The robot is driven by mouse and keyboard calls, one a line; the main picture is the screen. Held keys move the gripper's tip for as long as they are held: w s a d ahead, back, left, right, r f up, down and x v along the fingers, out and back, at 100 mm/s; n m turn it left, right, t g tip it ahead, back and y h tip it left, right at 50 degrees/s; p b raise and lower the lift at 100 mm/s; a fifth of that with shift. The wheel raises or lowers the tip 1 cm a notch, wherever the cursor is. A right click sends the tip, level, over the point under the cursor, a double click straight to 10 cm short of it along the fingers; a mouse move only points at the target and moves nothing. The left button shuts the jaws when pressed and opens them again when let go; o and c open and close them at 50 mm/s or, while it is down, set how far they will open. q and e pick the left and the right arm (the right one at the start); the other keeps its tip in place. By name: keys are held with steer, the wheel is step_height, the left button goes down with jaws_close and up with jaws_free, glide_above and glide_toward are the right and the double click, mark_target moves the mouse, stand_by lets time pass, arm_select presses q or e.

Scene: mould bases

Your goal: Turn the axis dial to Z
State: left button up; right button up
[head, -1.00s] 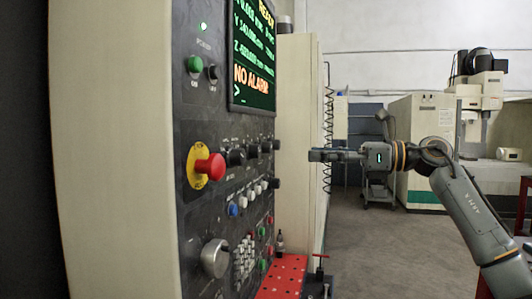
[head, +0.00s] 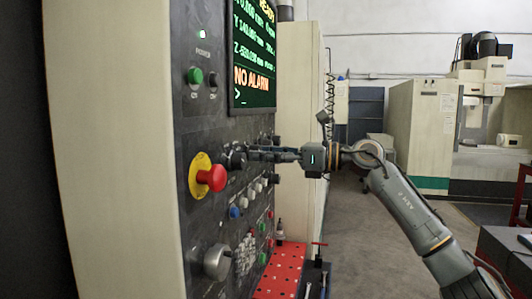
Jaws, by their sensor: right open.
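A row of black rotary dials sits on the dark control panel (head: 205,130), below the screen. The nearest black dial (head: 235,158) shows clearly; the ones farther along are partly hidden by my gripper. The dial labels are too small to read, so I cannot tell which is the axis dial or where it points. My right gripper (head: 250,154) reaches in from the right, with its fingers open and level at the dial row, close beside the nearest dial. I cannot tell whether the fingers touch or surround a dial. My left gripper is out of view.
A red emergency stop button (head: 211,178) on a yellow ring stands out left of the dials. Small coloured buttons and a large silver handwheel (head: 217,262) lie below. The screen (head: 253,55) reads NO ALARM. A red perforated tray (head: 282,270) juts out under the panel.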

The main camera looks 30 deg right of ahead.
jaws_close()
steer(key=shift+r+m+p, duration=0.2)
steer(key=shift+m+p, duration=6.35)
steer(key=shift+m, duration=2.35)
jaws_free()
steer(key=shift+f, duration=0.1)
